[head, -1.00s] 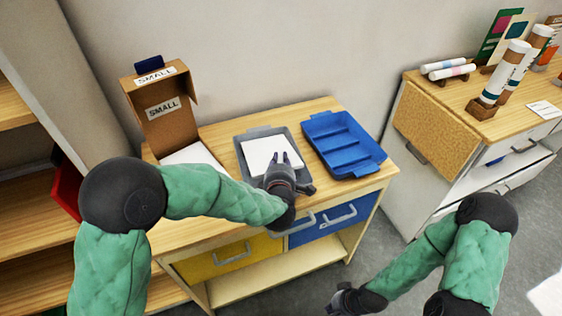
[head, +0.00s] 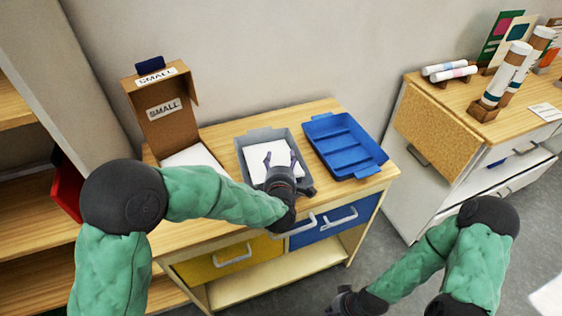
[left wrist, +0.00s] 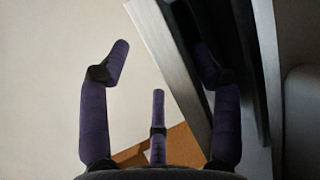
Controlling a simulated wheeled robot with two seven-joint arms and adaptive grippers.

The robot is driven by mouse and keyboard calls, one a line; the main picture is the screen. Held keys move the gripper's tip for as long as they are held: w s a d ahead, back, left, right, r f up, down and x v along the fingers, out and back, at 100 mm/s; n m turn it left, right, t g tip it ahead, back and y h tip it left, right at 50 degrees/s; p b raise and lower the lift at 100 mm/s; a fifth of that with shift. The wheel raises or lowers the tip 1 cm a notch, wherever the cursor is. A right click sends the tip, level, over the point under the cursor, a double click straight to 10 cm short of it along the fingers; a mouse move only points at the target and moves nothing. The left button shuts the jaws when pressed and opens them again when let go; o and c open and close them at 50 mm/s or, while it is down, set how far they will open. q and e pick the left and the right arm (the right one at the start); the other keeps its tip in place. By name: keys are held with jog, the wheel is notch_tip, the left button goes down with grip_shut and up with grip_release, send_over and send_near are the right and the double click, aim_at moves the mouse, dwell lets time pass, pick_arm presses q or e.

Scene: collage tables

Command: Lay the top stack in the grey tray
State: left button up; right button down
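The grey tray (head: 256,134) stands on the wooden table top, and its wall (left wrist: 180,65) crosses the left wrist view. A white paper stack (head: 260,151) lies inside it, looking flat; its lower part is hidden by the tray wall and my gripper. My left gripper (head: 281,159) is over the stack with its fingers spread. More white paper (head: 192,155) lies in the open cardboard box marked SMALL (head: 165,112). My right gripper (head: 343,302) hangs low at the front, its fingers unclear.
A blue compartment tray (head: 345,145) stands right beside the grey tray. Yellow and blue drawers (head: 225,260) are below the table top. A cabinet (head: 450,115) with paper rolls is at the right, and wooden shelves (head: 20,190) are at the left.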

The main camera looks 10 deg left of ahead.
pick_arm(q)
jog(key=s+d+r+p, duration=0.1)
jog(key=s, duration=0.1)
jog(key=s+d+p, duration=0.1)
jog(key=s, duration=0.1)
jog(key=s+d+r, duration=0.1)
jog(key=s+d, duration=0.1)
jog(key=s, duration=0.1)
jog(key=shift+r+p, duration=0.3)
jog(key=shift+p, duration=0.1)
jog(key=shift+s+d, duration=0.1)
jog(key=shift+s, duration=0.2)
notch_tip(320, 180, up, 6)
jog(key=s+d+p, duration=0.1)
jog(key=s+p, duration=0.1)
jog(key=p, duration=0.3)
jog(key=shift+s+d, duration=0.2)
jog(key=shift+s, duration=0.05)
jog(key=shift+f, duration=0.1)
dwell(0.5)
